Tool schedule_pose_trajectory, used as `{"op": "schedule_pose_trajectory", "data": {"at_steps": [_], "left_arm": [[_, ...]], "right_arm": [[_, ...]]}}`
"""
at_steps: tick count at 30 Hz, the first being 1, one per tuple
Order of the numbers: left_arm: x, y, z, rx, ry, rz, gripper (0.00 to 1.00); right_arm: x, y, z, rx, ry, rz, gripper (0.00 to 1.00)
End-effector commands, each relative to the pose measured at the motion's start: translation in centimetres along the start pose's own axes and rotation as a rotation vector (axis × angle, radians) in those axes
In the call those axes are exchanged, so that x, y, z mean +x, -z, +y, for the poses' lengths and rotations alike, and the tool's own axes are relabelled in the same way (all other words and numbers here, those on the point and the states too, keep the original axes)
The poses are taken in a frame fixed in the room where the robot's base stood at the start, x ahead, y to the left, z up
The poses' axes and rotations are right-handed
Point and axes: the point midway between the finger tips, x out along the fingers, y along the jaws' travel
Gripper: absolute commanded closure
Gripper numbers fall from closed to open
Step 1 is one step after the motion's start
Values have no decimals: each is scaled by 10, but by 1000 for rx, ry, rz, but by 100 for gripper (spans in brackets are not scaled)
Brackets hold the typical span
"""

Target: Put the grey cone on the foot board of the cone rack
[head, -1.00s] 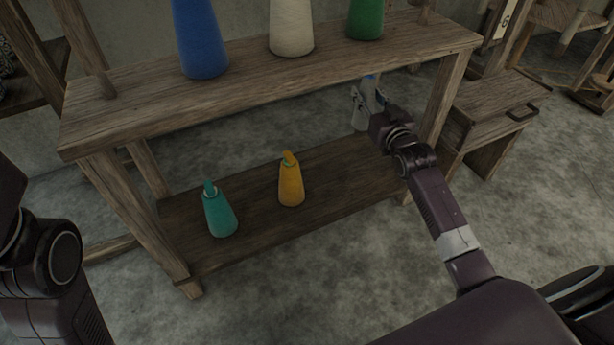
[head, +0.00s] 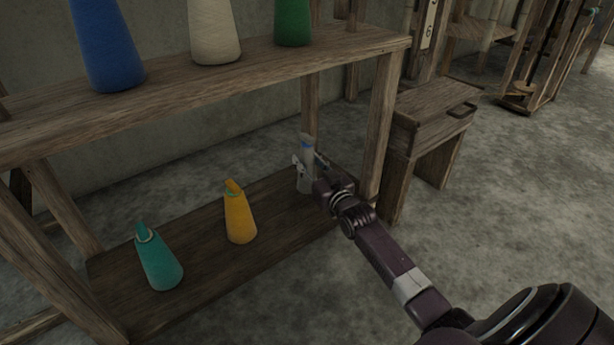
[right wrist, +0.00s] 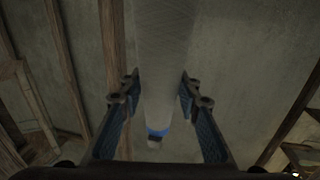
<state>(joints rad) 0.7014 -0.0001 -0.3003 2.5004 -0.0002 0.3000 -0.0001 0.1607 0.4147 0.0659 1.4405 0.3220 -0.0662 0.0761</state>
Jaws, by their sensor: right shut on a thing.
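The grey cone (head: 306,176) has a blue band near its narrow top and stands close to upright over the right part of the foot board (head: 200,258). My right gripper (head: 309,163) is shut on the grey cone. In the right wrist view the cone (right wrist: 165,60) lies between the two fingers (right wrist: 160,112). I cannot tell whether its base touches the board. The cone rack (head: 270,65) carries the foot board low between its legs. My left gripper is not in view.
A teal cone (head: 159,262) and a yellow cone (head: 239,217) stand on the foot board to the left. Blue (head: 107,45), cream (head: 214,30) and green (head: 293,22) cones stand on the upper shelf. A right leg (head: 381,125) is beside my arm. A wooden bench (head: 435,110) stands right.

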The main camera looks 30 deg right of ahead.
Motion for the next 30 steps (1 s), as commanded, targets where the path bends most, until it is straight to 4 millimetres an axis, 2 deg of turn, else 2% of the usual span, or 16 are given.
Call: {"op": "schedule_pose_trajectory", "data": {"at_steps": [1, 6, 18, 19, 21, 23, 30], "left_arm": [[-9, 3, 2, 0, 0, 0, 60], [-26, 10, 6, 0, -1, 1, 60], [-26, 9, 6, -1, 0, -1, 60], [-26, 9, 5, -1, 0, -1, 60], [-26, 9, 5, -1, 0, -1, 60], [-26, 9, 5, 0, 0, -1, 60], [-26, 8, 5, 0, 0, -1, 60]], "right_arm": [[0, -12, 0, 1, 0, -1, 94], [0, -36, 0, 1, 0, 0, 94], [0, -38, 0, 0, 0, -1, 94], [0, -38, 0, 0, 0, -1, 66], [0, -38, 0, 0, 0, -1, 58], [0, -38, 0, 0, 0, -1, 52], [0, -37, 0, 0, 0, -1, 52]]}}
